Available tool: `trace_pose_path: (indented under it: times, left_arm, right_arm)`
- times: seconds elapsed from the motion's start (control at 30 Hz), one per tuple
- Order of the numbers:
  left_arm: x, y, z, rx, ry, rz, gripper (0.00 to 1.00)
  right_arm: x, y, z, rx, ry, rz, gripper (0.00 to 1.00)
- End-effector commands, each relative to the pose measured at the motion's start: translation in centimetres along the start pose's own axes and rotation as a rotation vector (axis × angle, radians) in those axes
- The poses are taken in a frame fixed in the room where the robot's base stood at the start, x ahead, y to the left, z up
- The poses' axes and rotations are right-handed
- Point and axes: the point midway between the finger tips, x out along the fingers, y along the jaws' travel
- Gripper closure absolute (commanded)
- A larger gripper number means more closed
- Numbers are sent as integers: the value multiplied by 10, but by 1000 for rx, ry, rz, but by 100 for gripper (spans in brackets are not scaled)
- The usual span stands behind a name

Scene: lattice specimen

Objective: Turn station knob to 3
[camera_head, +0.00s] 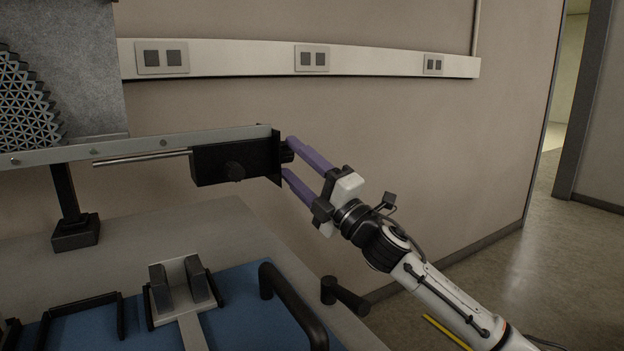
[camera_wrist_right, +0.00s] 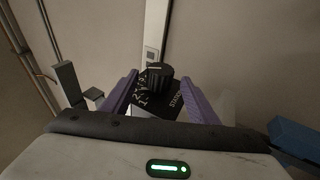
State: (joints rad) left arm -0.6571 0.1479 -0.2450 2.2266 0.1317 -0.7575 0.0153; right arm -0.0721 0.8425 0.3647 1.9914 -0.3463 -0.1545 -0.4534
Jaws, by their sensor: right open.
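The station knob (camera_wrist_right: 160,75) is a black, ridged round knob on a dark dial plate (camera_wrist_right: 140,100). In the wrist view, white numerals sit to its left and the word beginning "STATI" to its right. A pale mark shows on the knob, but I cannot tell which number it points at. In the head view the knob (camera_head: 287,151) is on the right end of a black box (camera_head: 232,162) under a metal rail. My right gripper (camera_head: 289,157) is open, its purple fingers on either side of the knob; contact is unclear. My left gripper is out of view.
The metal rail (camera_head: 130,151) carries the box and a thin rod (camera_head: 140,159). A black post (camera_head: 76,232) stands on the grey bench. A blue mat (camera_head: 240,290) holds a metal fixture and black handles. A wall with sockets is behind; open floor is at right.

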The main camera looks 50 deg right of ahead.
Motion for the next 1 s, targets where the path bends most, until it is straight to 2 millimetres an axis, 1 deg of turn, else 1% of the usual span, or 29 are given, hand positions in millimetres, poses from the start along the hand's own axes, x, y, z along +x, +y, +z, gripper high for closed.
trace_pose_path:
  times: [0.03,0.2,0.3,0.4,0.57,1.0]
  left_arm:
    - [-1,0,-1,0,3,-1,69]
    - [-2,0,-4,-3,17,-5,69]
    - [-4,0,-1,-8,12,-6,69]
    - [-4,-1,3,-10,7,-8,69]
    - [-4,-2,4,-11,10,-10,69]
    - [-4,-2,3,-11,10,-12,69]
  right_arm:
    - [-10,-1,0,2,0,-4,46]
    - [-38,0,0,2,-1,-3,46]
    - [-50,0,0,3,-2,-3,46]
    - [-59,0,0,1,-1,-1,46]
    - [-64,1,0,-1,-1,0,46]
    - [-63,1,0,-1,-1,1,46]
